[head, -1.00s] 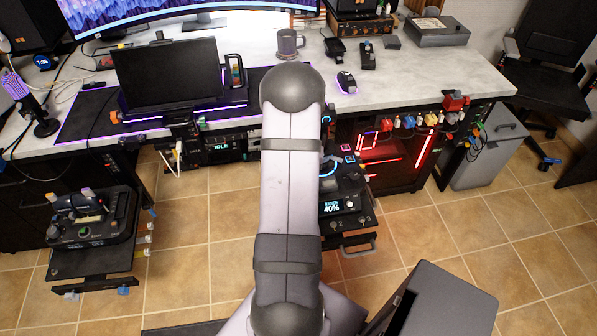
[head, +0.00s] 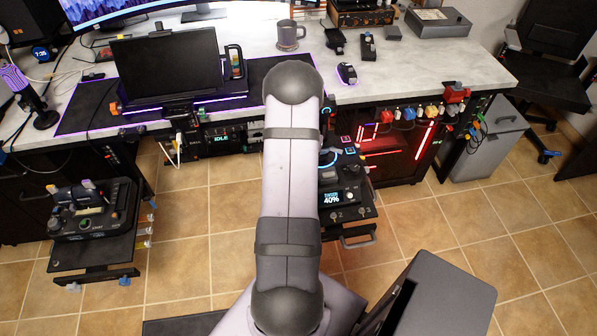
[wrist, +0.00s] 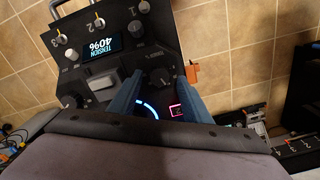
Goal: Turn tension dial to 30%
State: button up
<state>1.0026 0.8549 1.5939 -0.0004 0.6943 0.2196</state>
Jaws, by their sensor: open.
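The control panel (head: 338,185) stands on a mount below the desk, to the right of my arm. Its small screen (head: 331,198) reads "TENSION 40%". In the wrist view the panel is upside down, and the screen (wrist: 101,47) shows at upper left. My gripper (wrist: 157,92) is open, its two blue fingers reaching over the panel. A dark knob (wrist: 160,78) shows between the fingers; I cannot tell whether they touch it. A lit blue arc (wrist: 148,109) lies nearer the camera, partly hidden. In the head view my arm hides the gripper and part of the panel.
Several small knobs and toggles (wrist: 98,22) sit beside the screen. An orange clip (wrist: 192,72) is at the panel's side. A second control panel (head: 88,215) stands at left. The desk (head: 430,70) is behind, and a dark box (head: 440,295) is at lower right.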

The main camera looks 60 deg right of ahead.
jog(key=shift+f, duration=0.9)
jog(key=c, duration=1)
jog(key=shift+n+p, duration=0.45)
jog(key=shift+n, duration=1.55)
jog(key=shift+c, duration=0.2)
jog(key=o, duration=1)
jog(key=shift+o, duration=0.2)
jog(key=shift+r, duration=0.1)
